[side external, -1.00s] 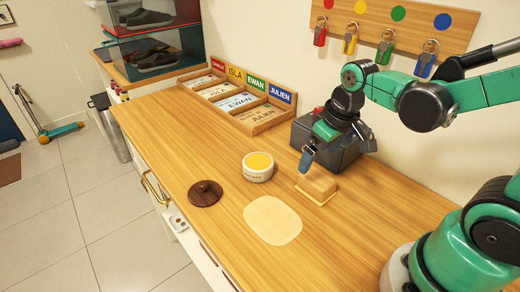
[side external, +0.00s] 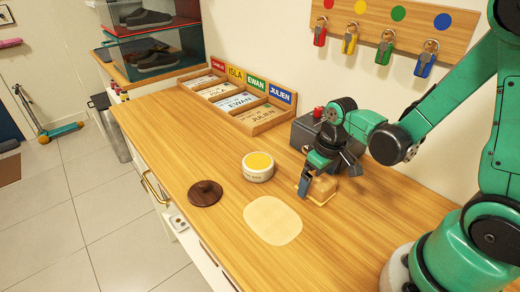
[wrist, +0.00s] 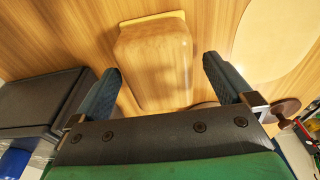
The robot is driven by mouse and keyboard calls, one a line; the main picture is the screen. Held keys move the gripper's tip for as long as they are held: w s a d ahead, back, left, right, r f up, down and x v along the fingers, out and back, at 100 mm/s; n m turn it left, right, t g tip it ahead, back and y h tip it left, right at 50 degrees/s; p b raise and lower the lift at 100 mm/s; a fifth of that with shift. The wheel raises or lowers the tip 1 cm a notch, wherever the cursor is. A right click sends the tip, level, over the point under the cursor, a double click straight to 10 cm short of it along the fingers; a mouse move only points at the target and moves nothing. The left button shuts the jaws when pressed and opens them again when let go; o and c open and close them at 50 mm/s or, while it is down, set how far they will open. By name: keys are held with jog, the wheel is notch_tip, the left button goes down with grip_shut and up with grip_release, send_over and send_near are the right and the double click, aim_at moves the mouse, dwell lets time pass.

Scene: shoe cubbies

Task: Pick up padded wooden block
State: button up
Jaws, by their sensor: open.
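The padded wooden block (side external: 322,188) sits on the wooden counter, a light brown rounded block with a pale yellow pad along its bottom edge. In the wrist view the block (wrist: 155,62) lies ahead of and between the two dark blue fingers. My gripper (side external: 312,180) is at the block in the side view, with part of the block hidden behind a finger. In the wrist view my gripper (wrist: 160,82) is open, with a gap between each finger and the block. I cannot tell how far the fingers reach down beside it.
A white tin with yellow contents (side external: 258,167) and a dark round lid (side external: 205,193) stand left of the block. A pale flat patch (side external: 272,220) lies in front. A dark grey box (side external: 305,132) stands behind; a sectioned card tray (side external: 262,122) is farther back.

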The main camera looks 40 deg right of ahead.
jog(key=shift+c, duration=0.2)
jog(key=c, duration=1.4)
jog(key=shift+r, duration=0.1)
notch_tip(320, 180, up, 20)
jog(key=shift+f, duration=0.1)
jog(key=o, duration=0.6)
jog(key=shift+c, duration=1.4)
